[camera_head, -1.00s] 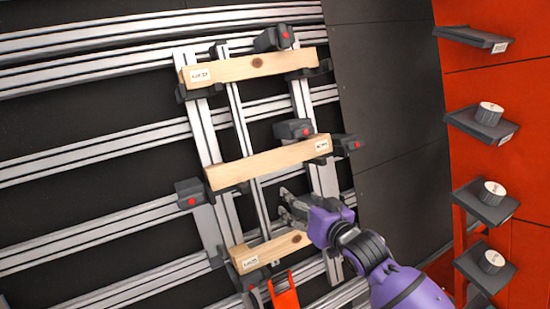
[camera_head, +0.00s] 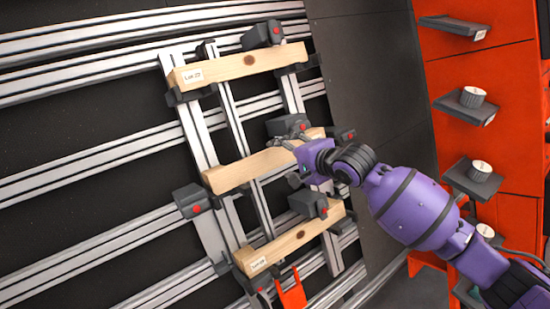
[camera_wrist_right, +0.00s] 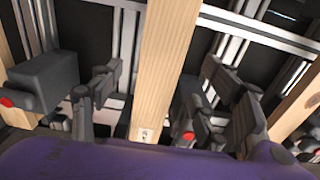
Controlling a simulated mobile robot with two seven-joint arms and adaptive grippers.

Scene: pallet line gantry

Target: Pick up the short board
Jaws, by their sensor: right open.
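Three pale wooden boards lie across the metal rails in the head view: a top board (camera_head: 240,65), a middle board (camera_head: 245,168) and a bottom board (camera_head: 290,243). The bottom one looks shortest in the picture, but I cannot be sure of true lengths. My right gripper (camera_head: 290,138) is at the right part of the middle board and hides some of it. In the right wrist view a board (camera_wrist_right: 163,65) with a small label at its near end runs between the open fingers of my right gripper (camera_wrist_right: 165,85), with visible gaps on both sides. My left gripper is not in view.
Dark clamps with red buttons sit along the boards, including one at the upper right (camera_head: 263,34), one at the left (camera_head: 190,200) and one by the bottom board (camera_head: 308,203). An orange-red bracket (camera_head: 291,291) is at the bottom. Shelves on the red panel (camera_head: 400,25) stand right.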

